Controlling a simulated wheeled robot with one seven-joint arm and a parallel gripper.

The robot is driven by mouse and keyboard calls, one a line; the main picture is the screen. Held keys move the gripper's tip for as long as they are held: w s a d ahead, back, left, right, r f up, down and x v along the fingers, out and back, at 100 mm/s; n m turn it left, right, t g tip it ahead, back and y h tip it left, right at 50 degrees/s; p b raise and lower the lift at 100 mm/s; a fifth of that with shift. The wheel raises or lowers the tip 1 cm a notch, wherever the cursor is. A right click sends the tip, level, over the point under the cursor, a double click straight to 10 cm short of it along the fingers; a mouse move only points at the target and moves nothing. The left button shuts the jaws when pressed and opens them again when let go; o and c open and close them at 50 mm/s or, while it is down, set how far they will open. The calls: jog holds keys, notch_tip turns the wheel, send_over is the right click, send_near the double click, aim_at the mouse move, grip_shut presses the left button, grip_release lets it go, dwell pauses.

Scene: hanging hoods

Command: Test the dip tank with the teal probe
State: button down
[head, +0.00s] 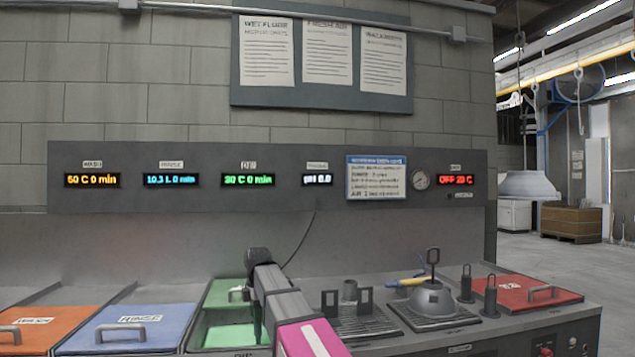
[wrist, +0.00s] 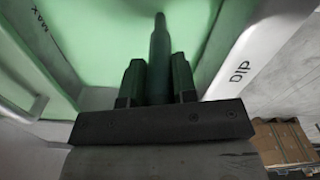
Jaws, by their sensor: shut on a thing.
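The dip tank (head: 195,330) is a light green basin at the bottom centre of the head view, with green liquid (head: 222,336) in it. In the wrist view its pale rim (wrist: 245,50) reads "dip" and its inner wall reads "MAX". My gripper (wrist: 157,75) is shut on the dark teal probe (wrist: 159,45), which points into the tank. In the head view the probe (head: 257,322) hangs below my wrist over the liquid; its tip's depth is unclear. The pH display (head: 317,179) is lit white and seems to read about pH 6.0. A thin cable runs down from it behind my arm.
An orange lid (head: 40,330) and a blue rinse lid (head: 130,328) lie to the left. Right of the tank are a black rack (head: 365,322), a grey dome (head: 430,299) with an upright handle, and a red lid (head: 520,293). A grey hood (head: 541,184) hangs far right.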

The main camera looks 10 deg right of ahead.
jog(key=shift+r, duration=0.1)
notch_tip(320, 180, up, 15)
dwell(1.5)
